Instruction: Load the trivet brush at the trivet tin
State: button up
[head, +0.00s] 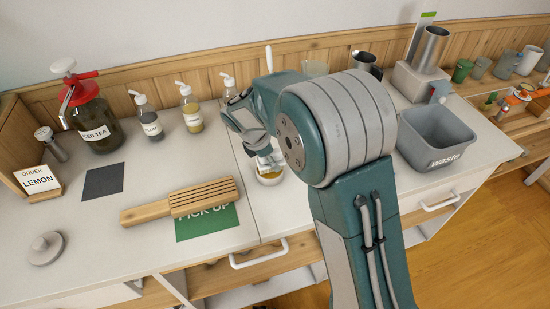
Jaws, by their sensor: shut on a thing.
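My gripper (262,148) points down just above a small round pale tin (270,180) with amber contents, near the counter's front edge at mid picture. My arm hides part of the gripper. It is shut on what seems to be the brush, whose pale lower end reaches the tin's mouth; I cannot tell whether it touches the contents. A thin white stick (268,58) rises behind my arm and may be the brush's handle. A slatted wooden piece (204,196), perhaps the trivet, lies across the green PICK UP mat (207,225), left of the tin.
At the back left stand an ICED TEA jar (95,122) with a red top and pump bottles (190,108). An ORDER LEMON sign (38,182) stands at far left. A grey waste bin (435,135) is at right. The counter around the dark square mat (103,182) is clear.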

jog(key=shift+a, duration=0.6)
jog(key=shift+d+f, duration=0.15)
jog(key=shift+d, duration=0.6)
jog(key=shift+a+f, duration=0.25)
jog(key=shift+a, duration=0.3)
jog(key=shift+d, duration=0.35)
jog(key=shift+a, duration=0.15)
jog(key=shift+r, duration=3.45)
